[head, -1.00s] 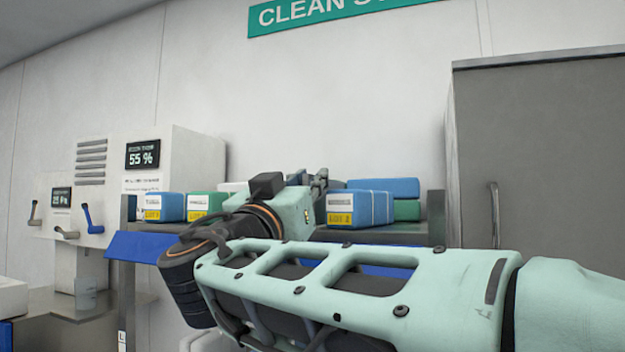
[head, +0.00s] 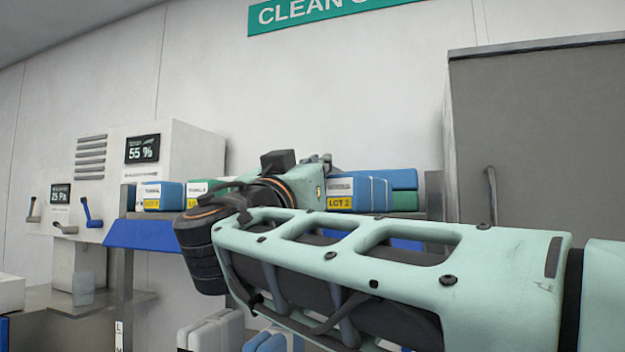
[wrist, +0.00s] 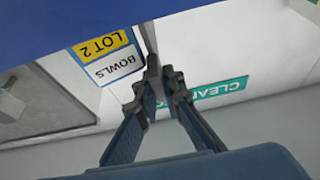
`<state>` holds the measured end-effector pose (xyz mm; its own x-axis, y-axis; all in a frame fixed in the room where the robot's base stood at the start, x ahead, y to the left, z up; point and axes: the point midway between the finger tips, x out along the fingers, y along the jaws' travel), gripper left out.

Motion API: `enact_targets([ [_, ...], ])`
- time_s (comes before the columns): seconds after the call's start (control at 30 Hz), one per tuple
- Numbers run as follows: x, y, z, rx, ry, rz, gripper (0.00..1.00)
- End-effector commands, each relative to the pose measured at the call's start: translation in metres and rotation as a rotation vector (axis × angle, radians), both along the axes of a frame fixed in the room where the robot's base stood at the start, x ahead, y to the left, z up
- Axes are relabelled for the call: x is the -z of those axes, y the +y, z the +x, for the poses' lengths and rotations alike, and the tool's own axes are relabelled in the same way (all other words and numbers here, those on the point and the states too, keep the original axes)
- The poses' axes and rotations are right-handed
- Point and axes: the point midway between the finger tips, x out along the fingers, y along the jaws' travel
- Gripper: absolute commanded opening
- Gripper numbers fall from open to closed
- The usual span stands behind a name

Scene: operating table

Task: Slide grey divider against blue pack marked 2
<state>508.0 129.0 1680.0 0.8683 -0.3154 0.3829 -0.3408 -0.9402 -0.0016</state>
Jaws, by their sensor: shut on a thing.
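The blue pack marked LOT 2 (head: 372,192) sits on the shelf, its white and yellow label facing out. In the wrist view, which is upside down, its label (wrist: 106,58) reads BOWLS LOT 2. My gripper (wrist: 162,84) is shut on a thin dark grey upright strip, the grey divider (wrist: 150,38), right beside the label's edge. I cannot tell whether divider and pack touch. In the head view my wrist hides the fingers and the divider, just left of the pack.
Blue (head: 160,196) and green (head: 198,188) packs stand left on the shelf, partly behind my wrist. A blue pack over a green one (head: 404,200) is behind LOT 2. The shelf has a blue front edge (head: 140,234). A grey cabinet (head: 550,140) stands at right.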

Motion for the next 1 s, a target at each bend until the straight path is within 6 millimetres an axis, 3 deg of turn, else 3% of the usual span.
enact_targets([
  [0.37,0.0,-0.002,-0.001,0.0,0.002,-0.002,0.0],
  [0.4,0.0,-0.002,-0.001,0.0,0.002,-0.002,0.09],
  [0.57,0.0,-0.001,-0.001,-0.001,0.0,-0.001,0.26],
  [0.87,0.001,-0.001,-0.002,-0.001,0.0,-0.001,0.26],
  [1.0,0.006,0.004,-0.014,-0.002,0.002,-0.002,0.26],
])
